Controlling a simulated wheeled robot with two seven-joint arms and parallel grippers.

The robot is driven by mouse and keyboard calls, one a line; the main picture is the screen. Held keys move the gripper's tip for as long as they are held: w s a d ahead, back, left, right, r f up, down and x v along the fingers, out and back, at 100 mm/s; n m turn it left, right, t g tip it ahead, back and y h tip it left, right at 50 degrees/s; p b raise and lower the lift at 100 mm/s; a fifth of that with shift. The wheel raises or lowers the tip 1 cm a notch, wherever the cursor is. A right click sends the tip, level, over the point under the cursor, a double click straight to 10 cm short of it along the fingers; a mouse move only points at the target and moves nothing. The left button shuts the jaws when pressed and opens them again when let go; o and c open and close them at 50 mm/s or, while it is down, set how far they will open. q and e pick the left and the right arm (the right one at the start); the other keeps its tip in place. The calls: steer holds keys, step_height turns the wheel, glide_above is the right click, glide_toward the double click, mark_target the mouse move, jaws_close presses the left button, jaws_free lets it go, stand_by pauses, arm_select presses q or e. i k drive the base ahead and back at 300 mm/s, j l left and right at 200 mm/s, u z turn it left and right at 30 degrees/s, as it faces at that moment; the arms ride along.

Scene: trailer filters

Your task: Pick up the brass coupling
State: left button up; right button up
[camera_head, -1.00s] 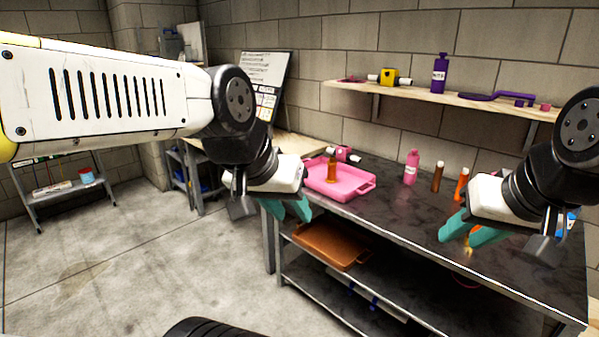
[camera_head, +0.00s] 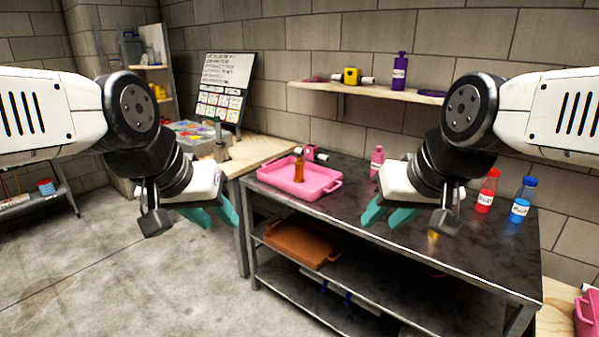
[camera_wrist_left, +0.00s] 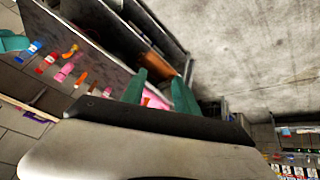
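A small brass-coloured piece (camera_head: 433,236), which looks like the brass coupling, stands on the dark workbench (camera_head: 470,262) near its front edge; my right wrist hides part of its surroundings. My right gripper (camera_head: 382,222) is open and empty, to the left of the brass piece in the head view. My left gripper (camera_head: 213,222) is open and empty, left of the bench in the head view. Its two teal fingers stand apart in the left wrist view (camera_wrist_left: 158,100).
A pink tray (camera_head: 330,186) with an amber bottle (camera_head: 299,168) stands at the bench's left end. A pink bottle (camera_head: 377,160), a red bottle (camera_head: 487,190) and a blue bottle (camera_head: 522,200) stand along the back. A brown tray (camera_head: 300,245) lies on the lower shelf.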

mark_target(298, 163)
steer(key=i+j+z, duration=0.15)
steer(key=i, duration=0.35)
steer(key=i+j+z, duration=0.1)
steer(key=i, duration=0.4)
steer(key=i+j+z, duration=0.15)
steer(key=i, duration=0.35)
steer(key=i+j+z, duration=0.15)
steer(key=i+j, duration=0.15)
steer(key=i, duration=0.15)
